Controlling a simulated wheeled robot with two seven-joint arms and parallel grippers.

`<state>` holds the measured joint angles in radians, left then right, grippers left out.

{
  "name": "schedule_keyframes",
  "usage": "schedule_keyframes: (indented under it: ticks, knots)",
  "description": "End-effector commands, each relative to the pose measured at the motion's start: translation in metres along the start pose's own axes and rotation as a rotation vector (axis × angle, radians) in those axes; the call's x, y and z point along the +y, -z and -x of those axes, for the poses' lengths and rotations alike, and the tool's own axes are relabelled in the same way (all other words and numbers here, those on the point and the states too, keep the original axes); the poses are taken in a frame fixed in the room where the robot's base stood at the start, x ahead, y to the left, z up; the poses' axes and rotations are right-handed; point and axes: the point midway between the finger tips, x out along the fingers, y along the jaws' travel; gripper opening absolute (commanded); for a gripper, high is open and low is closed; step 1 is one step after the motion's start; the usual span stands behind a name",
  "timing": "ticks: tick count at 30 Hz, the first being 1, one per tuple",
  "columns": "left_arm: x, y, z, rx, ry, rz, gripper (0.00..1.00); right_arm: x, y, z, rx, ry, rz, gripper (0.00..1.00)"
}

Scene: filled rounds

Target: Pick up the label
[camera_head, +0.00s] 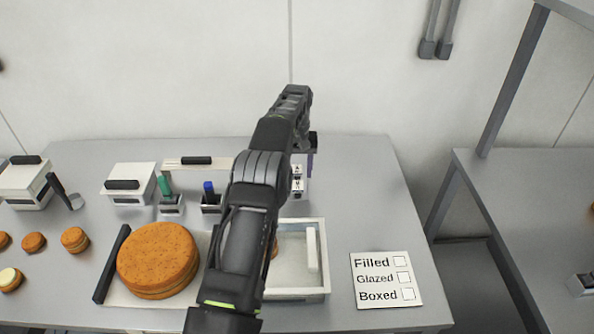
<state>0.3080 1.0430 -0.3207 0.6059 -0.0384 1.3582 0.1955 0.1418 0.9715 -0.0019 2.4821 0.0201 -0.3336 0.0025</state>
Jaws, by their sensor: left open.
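My left arm reaches up through the middle of the view, and its gripper (300,118) is over the back of the table. Its jaws are open, but the fingertips are hard to make out. Behind it a small dispenser-like stand (297,184) shows white squares with dark marks, which may be labels; the arm partly hides it. A white card (386,279) reading Filled, Glazed and Boxed, with empty check boxes, lies flat at the front right, apart from the gripper. My right gripper is not in view.
A large brown round cake (158,260) sits on a board at left. A pale tray (300,289) is partly behind my arm. Green (164,186) and blue (209,189) markers stand in holders. White boxes (130,182) and small rounds (75,239) are at left. The back right tabletop is clear.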

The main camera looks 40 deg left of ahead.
Motion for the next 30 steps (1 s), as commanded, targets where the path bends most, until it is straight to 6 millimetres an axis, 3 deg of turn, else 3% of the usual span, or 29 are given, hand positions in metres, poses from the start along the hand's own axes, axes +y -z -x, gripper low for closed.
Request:
schedule_keyframes:
  ticks: [3, 18, 26, 30]
  knots:
    - [0.0, 0.0, 0.0, 0.0, 0.0, 0.0, 0.55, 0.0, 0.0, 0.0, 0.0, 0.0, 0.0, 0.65]
    - [0.0, 0.0, 0.0, 0.0, 0.0, 0.0, 0.14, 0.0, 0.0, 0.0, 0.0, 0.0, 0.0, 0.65]
    - [0.0, 0.0, 0.002, 0.0, 0.0, 0.0, 0.14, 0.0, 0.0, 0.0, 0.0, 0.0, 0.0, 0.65]
    - [-0.001, -0.001, 0.013, 0.003, 0.0, 0.0, 0.14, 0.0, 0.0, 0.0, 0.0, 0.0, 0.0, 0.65]
